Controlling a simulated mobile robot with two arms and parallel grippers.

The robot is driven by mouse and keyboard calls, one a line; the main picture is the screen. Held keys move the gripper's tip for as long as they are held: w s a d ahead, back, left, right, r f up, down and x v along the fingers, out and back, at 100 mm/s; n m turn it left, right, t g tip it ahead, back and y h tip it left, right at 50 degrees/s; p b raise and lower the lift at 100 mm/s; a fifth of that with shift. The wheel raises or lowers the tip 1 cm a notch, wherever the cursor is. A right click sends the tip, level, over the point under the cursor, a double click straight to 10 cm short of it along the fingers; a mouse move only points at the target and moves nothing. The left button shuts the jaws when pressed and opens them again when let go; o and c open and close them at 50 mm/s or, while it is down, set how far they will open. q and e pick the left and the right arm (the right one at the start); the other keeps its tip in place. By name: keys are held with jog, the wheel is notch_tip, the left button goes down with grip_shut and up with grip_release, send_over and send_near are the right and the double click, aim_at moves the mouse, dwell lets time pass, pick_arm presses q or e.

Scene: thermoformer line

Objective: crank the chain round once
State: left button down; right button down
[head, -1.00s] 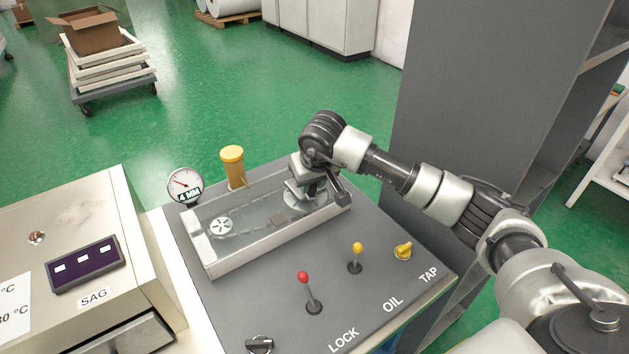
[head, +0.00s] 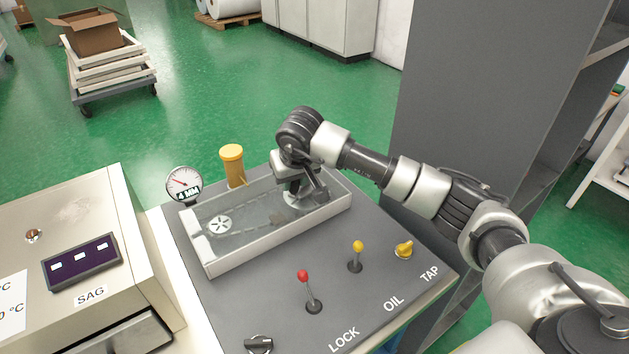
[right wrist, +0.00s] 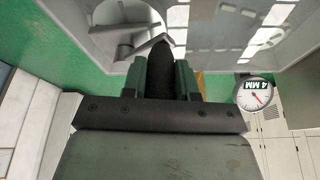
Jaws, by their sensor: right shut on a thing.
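A shallow grey tray (head: 235,261) on the panel holds the chain (head: 250,228) under a clear cover. A white spoked sprocket (head: 220,224) sits at its left end. At the right end my right gripper (head: 299,194) is down over a pale disc and hides much of it. In the right wrist view the disc (right wrist: 122,14) shows at the top, and my right gripper (right wrist: 163,68) is shut on a dark crank handle (right wrist: 160,80). My left gripper is not in view.
A gauge (head: 184,184) reading 4 MM and a yellow cylinder (head: 233,166) stand behind the tray. A tall grey cabinet (head: 480,90) rises at right.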

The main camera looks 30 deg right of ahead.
jog(key=shift+w+a, duration=0.2)
jog(key=shift+w, duration=0.05)
jog(key=shift+w+a+b, duration=0.4)
jog(key=shift+w+b, duration=0.05)
jog(key=shift+w, duration=0.6)
jog(key=shift+w+a+b, duration=0.15)
jog(key=shift+w+b, duration=0.3)
jog(key=shift+w, duration=0.65)
